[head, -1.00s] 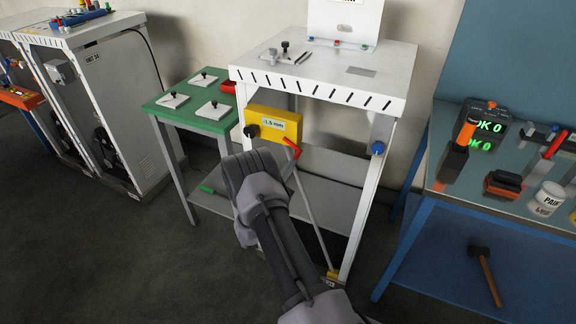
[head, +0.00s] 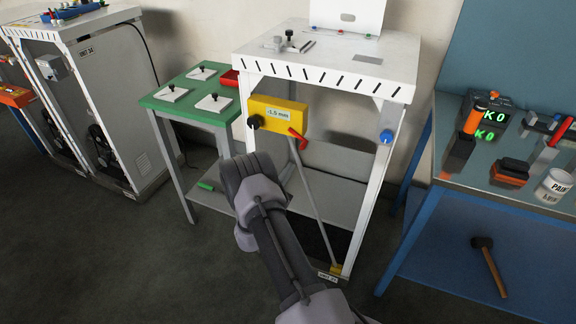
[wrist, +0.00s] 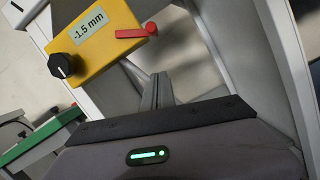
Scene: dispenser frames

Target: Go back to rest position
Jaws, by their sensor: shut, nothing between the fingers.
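My gripper is seen from behind in the wrist view (wrist: 158,90). Its grey fingers are together with nothing between them, pointing toward the frame of the white bench. In the head view my dark grey arm reaches up from the bottom, and the fingers are hidden behind its wrist. A yellow gauge box reading -1.5 mm (head: 277,115) is fixed to the bench front, with a black knob and a red handle (head: 298,137). The box also shows in the wrist view (wrist: 95,35), above and left of the fingers, apart from them.
The white bench (head: 330,66) stands ahead, a green table (head: 190,97) with several white plates left of it. A blue-framed table (head: 470,180) with tools and a paint can (head: 554,186) stands right. Grey cabinets (head: 110,110) are far left. Floor at lower left is clear.

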